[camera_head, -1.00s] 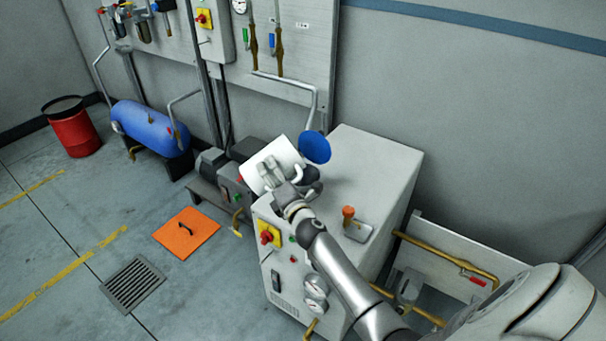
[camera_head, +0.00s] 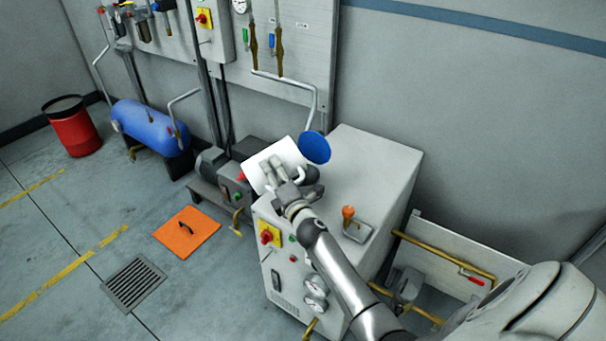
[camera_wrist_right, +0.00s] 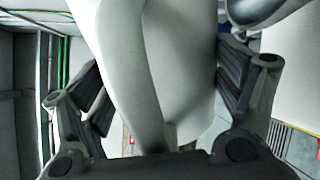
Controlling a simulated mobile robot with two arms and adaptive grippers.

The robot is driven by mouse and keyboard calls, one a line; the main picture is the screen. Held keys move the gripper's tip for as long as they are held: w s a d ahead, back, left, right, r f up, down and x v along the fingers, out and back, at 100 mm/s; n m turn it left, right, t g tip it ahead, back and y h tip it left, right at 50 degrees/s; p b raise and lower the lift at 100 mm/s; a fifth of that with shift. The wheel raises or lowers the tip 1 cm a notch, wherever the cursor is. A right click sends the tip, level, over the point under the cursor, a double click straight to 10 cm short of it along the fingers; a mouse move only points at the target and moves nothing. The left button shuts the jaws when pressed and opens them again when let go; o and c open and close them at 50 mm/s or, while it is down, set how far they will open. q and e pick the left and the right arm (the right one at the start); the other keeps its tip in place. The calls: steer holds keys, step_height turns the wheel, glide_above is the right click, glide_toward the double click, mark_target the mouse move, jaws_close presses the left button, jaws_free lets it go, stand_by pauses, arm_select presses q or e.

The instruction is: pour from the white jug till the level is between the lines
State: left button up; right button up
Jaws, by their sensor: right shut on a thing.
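The white jug (camera_head: 284,150) is held tilted above the left end of the pale machine cabinet in the head view. My right gripper (camera_head: 276,173) is shut on it. In the wrist view the jug (camera_wrist_right: 185,60) fills the middle, with gripper fingers on both sides. A blue round lid (camera_head: 315,148) stands open beside the jug. A dark rounded part (camera_head: 312,173) shows just right of the jug, partly covered. I cannot see the jug's mouth, any stream, the liquid level or the lines. My left gripper is not in view.
The cabinet top (camera_head: 372,160) is mostly clear. An orange-topped fitting (camera_head: 348,213) stands on its front part. A bent grey pipe (camera_head: 312,105) comes down close behind the blue lid. An orange plate (camera_head: 187,232) and a drain grate (camera_head: 133,284) lie on the floor.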

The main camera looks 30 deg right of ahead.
steer(key=shift+d+r+m+p, duration=0.1)
steer(key=shift+r+m+p, duration=0.2)
steer(key=shift+r, duration=0.05)
stand_by(0.8)
